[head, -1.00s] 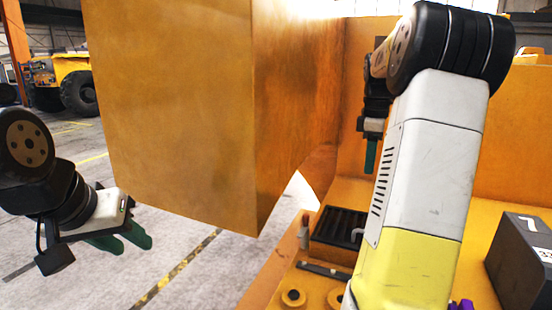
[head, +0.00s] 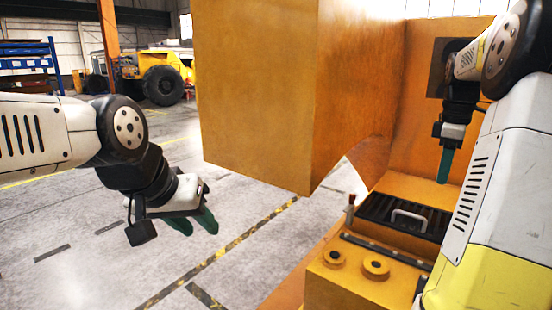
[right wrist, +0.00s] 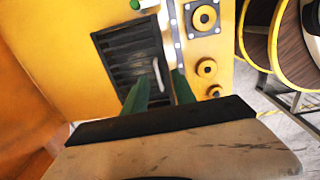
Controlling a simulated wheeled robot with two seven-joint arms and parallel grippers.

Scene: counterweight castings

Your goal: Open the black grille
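The black grille (head: 375,208) is a slatted panel lying flat in an orange surface at the lower right of the head view. It looks closed. It carries a pale bar handle (head: 409,216). The right wrist view shows the grille (right wrist: 128,62) and its handle (right wrist: 158,75) beyond the fingers. My right gripper (head: 445,166) points down above the grille's far right side, apart from it. In the right wrist view its green fingers (right wrist: 160,92) are spread, with nothing between them. My left gripper (head: 192,222) is open and empty over the floor at left, far from the grille.
A large orange block (head: 255,95) hangs between my arms, left of the grille. Two round orange bosses (head: 376,267) and a dark strip (head: 385,250) lie in front of the grille. A red-tipped peg (head: 350,208) stands at its left.

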